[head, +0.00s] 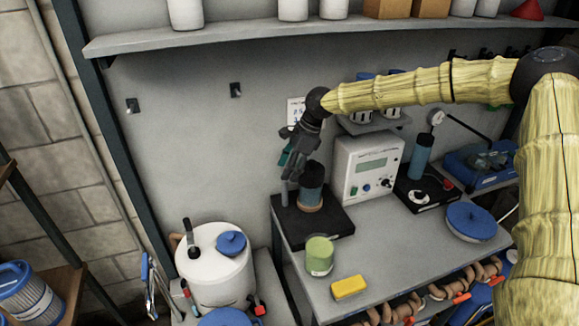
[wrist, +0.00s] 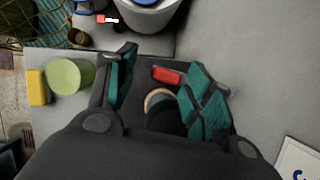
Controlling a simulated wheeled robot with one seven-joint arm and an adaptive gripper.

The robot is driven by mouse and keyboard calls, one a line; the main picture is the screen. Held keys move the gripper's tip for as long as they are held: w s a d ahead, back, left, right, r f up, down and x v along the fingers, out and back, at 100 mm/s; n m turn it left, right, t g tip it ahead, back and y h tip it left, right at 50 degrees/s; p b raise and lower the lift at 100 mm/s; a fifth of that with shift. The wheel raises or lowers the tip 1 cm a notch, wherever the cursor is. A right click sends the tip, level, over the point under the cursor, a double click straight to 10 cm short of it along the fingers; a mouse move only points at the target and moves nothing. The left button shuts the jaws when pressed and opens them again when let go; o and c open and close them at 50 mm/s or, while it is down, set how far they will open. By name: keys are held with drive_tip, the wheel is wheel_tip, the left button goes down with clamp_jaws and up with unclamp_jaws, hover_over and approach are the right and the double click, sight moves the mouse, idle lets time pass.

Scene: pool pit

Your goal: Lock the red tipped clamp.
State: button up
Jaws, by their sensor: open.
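My gripper (head: 290,165) is open, with teal finger pads, and points down over a black stand (head: 335,220) at the bench's left end. It also shows in the wrist view (wrist: 163,84). A red tip (wrist: 166,75), likely the clamp's, shows between the spread fingers, nearer the right one; I see no contact. The rest of the clamp is hidden by the gripper, and the red tip cannot be made out in the head view. A dark blue cylinder (head: 312,178) with a tan band at its foot stands on the black stand, just right of the fingers.
A white control box (head: 368,165) stands right of the stand. A green jar (head: 319,257) and a yellow sponge (head: 349,287) sit in front. A white tank (head: 216,270) is at lower left. A blue-lidded bowl (head: 471,221) is at right. The bench middle is clear.

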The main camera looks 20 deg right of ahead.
drive_tip(key=shift+w+f, duration=0.3)
drive_tip(key=shift+w+a+f, duration=0.1)
drive_tip(key=shift+w+f, duration=0.1)
drive_tip(key=shift+w, duration=0.15)
drive_tip(key=shift+c, duration=1.4)
drive_tip(key=c, duration=0.4)
drive_tip(key=shift+s+r, duration=0.15)
drive_tip(key=c, duration=0.3)
drive_tip(key=shift+c, duration=0.2)
